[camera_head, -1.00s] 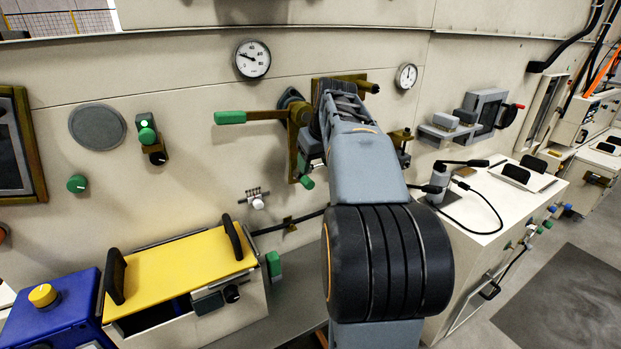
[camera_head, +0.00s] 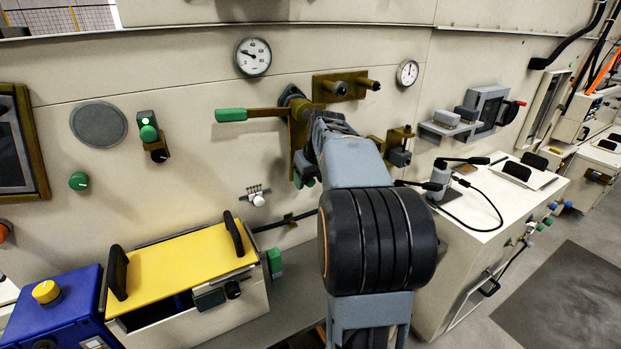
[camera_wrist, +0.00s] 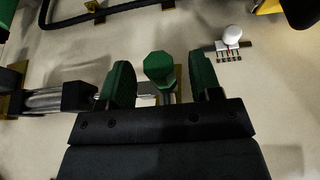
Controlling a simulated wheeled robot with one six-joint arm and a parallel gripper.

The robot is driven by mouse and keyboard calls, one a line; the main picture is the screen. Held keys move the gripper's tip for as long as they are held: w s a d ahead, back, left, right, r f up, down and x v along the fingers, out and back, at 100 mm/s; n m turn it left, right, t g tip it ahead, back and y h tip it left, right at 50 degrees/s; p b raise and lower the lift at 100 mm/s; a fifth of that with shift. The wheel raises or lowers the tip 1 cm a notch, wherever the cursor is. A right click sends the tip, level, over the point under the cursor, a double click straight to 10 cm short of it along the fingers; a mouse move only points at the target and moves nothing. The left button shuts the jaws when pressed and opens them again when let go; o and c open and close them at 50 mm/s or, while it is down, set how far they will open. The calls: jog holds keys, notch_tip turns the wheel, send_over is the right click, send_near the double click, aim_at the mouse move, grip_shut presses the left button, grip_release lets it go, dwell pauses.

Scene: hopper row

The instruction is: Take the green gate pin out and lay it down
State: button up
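The green gate pin (camera_wrist: 158,67) shows its faceted green head in the wrist view, with a short grey shank below it. My gripper (camera_wrist: 160,76) is open, with one dark green finger on each side of the head and a visible gap on both sides. In the head view my gripper is mostly hidden behind my forearm, at the brown bracket (camera_head: 299,128) on the wall. Small green parts (camera_head: 298,180) show at the bracket's lower end; I cannot tell there which is the pin and which is a fingertip.
A green-handled lever (camera_head: 231,115) sticks out left from the bracket. A brown plate with two dark knobs (camera_head: 345,87) is above right. A small white knob (camera_head: 258,199) sits lower left. A yellow-lidded bin (camera_head: 190,262) stands below left, and a white cabinet (camera_head: 500,205) right.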

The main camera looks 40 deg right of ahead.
grip_shut()
dwell(0.6)
jog(key=shift+s, duration=0.1)
jog(key=shift+s+a+b, duration=0.2)
jog(key=shift+s+b, duration=0.55)
jog(key=shift+s, duration=0.65)
jog(key=shift+s+a+b, duration=0.2)
jog(key=shift+s+b, duration=0.35)
jog(key=shift+s, duration=0.75)
jog(key=shift+s+a+b, duration=0.15)
jog(key=shift+s+b, duration=0.4)
jog(key=shift+s, duration=0.7)
